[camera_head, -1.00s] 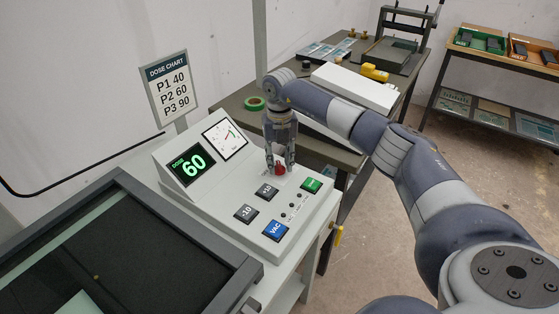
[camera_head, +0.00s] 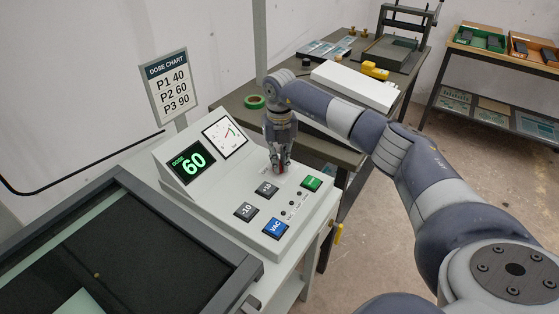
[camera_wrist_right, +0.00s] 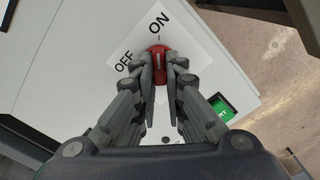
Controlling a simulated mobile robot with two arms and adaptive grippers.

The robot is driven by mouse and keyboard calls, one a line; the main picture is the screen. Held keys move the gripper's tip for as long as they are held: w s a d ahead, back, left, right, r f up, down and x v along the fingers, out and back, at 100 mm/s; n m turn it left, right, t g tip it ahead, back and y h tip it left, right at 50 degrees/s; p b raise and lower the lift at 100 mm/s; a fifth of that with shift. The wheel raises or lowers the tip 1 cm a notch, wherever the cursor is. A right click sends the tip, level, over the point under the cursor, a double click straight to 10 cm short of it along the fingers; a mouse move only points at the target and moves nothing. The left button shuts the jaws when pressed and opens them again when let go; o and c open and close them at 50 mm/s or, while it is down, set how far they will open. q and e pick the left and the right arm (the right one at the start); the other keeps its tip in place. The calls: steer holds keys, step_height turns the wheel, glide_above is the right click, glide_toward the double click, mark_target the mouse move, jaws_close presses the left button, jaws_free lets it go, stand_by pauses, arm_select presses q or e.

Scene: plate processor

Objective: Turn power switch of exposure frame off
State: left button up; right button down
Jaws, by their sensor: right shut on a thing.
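The power switch is a red rotary knob (camera_wrist_right: 158,59) with a white line on it, on a white label marked OFF and ON. In the right wrist view its line points towards ON. My right gripper (camera_wrist_right: 161,78) is shut on the knob from above, one finger on each side. In the head view the right gripper (camera_head: 280,168) covers most of the knob. The exposure frame's control panel (camera_head: 215,200) carries the knob, and its dose display (camera_head: 188,163) is lit and reads 60. My left gripper is in neither view.
Beside the knob are the green button (camera_head: 311,184), the +10 button (camera_head: 266,189), the -10 button (camera_head: 245,211) and the blue VAC button (camera_head: 275,229). A dark-framed glass bed (camera_head: 243,276) lies at the left. A table (camera_head: 330,150) with green tape (camera_head: 255,102) stands behind.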

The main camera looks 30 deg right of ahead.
steer(key=n, duration=0.4)
steer(key=shift+d+n+b, duration=0.2)
steer(key=shift+n+b, duration=0.1)
steer(key=shift+b, duration=0.05)
steer(key=n, duration=0.4)
steer(key=shift+w+d+n+b, duration=0.1)
steer(key=shift+n+b, duration=0.2)
steer(key=n, duration=0.4)
steer(key=shift+w+d, duration=0.1)
steer(key=shift+d, duration=0.05)
steer(key=shift+w+n+b, duration=0.1)
steer(key=shift+n+b, duration=0.3)
steer(key=shift+n, duration=1.7)
steer(key=shift+r, duration=0.1)
steer(key=c, duration=1.7)
jaws_free()
steer(key=shift+o, duration=0.2)
step_height(320, 180, up, 12)
